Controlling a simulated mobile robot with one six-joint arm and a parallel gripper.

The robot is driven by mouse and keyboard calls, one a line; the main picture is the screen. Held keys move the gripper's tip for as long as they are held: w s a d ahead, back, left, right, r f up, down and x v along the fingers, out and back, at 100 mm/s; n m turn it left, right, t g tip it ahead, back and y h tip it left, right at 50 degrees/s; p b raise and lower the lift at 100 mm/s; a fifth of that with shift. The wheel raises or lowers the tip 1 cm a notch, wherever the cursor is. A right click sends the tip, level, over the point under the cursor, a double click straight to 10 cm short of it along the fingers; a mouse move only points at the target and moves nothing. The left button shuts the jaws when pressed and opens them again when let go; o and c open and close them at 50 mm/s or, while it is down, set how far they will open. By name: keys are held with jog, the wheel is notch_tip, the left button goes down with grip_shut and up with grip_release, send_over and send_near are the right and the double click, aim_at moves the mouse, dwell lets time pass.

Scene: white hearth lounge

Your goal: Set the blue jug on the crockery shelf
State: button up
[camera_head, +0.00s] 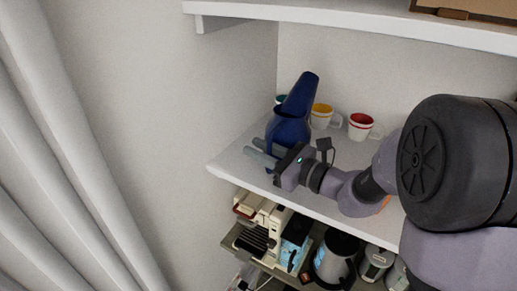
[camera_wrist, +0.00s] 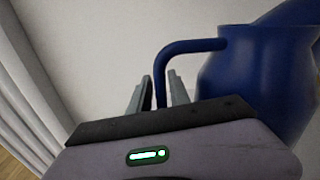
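The blue jug (camera_head: 287,128) is upright over the left end of the white crockery shelf (camera_head: 235,161), its base largely hidden by my gripper. I cannot tell whether it touches the shelf. A slanted dark blue piece (camera_head: 301,92) rises behind its rim; whether it is part of the jug is unclear. My gripper (camera_head: 254,150) is at the jug's near side. In the wrist view, the jug (camera_wrist: 255,75) is at right, and its handle (camera_wrist: 160,80) passes between the two fingers (camera_wrist: 161,90). The fingers are close on both sides; whether they press on it is unclear.
A yellow cup (camera_head: 321,116) and a red cup (camera_head: 360,126) stand behind and right of the jug; a teal cup (camera_head: 280,100) is partly hidden. Another shelf (camera_head: 350,22) is above. Appliances, including a kettle (camera_head: 335,258), stand below. A curtain (camera_head: 60,150) hangs at left.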

jog(key=shift+o, duration=0.8)
